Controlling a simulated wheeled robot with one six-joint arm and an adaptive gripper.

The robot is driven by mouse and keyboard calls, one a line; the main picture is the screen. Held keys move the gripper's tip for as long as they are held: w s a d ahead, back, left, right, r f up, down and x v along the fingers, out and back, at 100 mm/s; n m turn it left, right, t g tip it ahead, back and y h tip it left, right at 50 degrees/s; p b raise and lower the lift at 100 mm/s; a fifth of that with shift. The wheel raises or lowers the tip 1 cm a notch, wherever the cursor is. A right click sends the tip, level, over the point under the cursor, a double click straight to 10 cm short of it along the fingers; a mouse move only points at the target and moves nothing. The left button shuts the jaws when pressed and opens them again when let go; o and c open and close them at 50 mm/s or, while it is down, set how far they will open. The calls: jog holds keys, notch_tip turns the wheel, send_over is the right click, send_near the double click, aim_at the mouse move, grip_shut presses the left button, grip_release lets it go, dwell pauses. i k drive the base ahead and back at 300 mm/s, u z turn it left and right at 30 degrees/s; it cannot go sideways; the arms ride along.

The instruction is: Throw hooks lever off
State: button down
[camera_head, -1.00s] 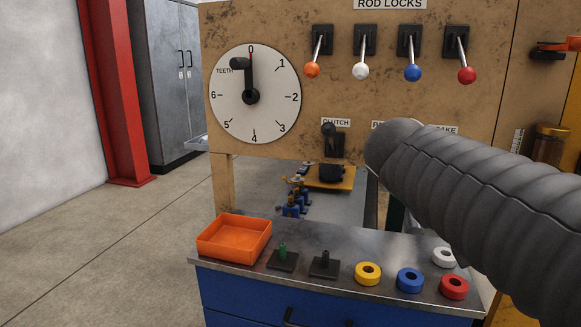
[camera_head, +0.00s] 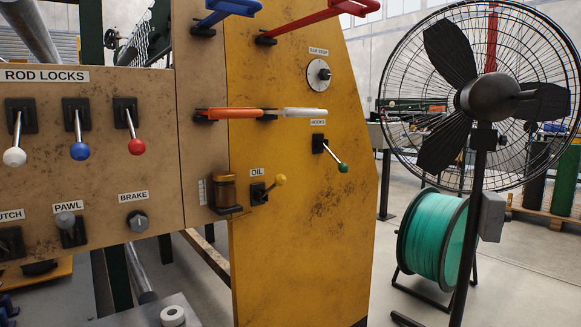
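The hooks lever (camera_head: 335,157) is on the yellow side panel, just under the HOOKS label (camera_head: 318,122). It has a black base plate, a metal rod and a green ball knob (camera_head: 343,168). The rod slants down to the right, with the knob at its lower end. No gripper is in view, and nothing touches the lever.
A yellow-knobbed OIL lever (camera_head: 268,188) sits lower left of the hooks lever. Orange and white bars (camera_head: 291,112) stick out above it. A large fan (camera_head: 480,95) and a teal spool (camera_head: 432,238) stand to the right. Some open floor shows between panel and fan.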

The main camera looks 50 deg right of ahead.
aim_at(343, 167)
jog(key=z, duration=2)
jog(key=k, duration=0.5)
jog(key=z, duration=1.1)
jog(key=i, duration=0.8)
jog(key=u, duration=1.3)
